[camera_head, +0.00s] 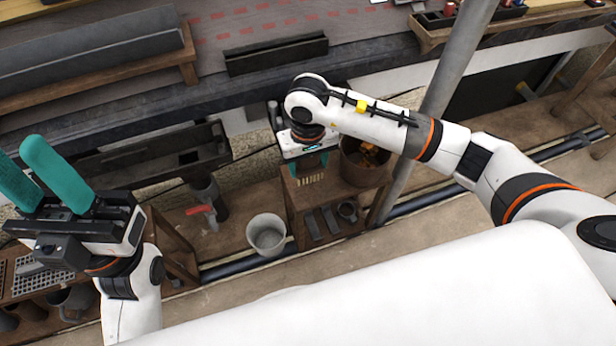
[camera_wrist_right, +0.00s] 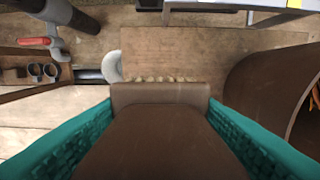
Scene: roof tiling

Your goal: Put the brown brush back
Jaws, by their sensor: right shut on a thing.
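The brown brush (camera_wrist_right: 160,130) lies between the teal fingers of my right gripper in the right wrist view, and its pale bristle tufts (camera_wrist_right: 160,79) show at its far edge. In the head view my right gripper (camera_head: 311,166) is shut on it and points down over a small wooden stand (camera_head: 290,197). The bristles show just below the fingers; most of the brush is hidden by the gripper. I cannot tell whether the brush touches the stand. My left gripper (camera_head: 22,152) is open and empty at the far left.
A brown pot (camera_head: 365,170) with orange bits stands close right of my right gripper. A pale bucket (camera_head: 266,233) stands left of the stand. Dark strips (camera_head: 322,222) and a small cup (camera_head: 347,210) sit on the stand's lower part. A grey pole (camera_head: 455,62) rises at the right.

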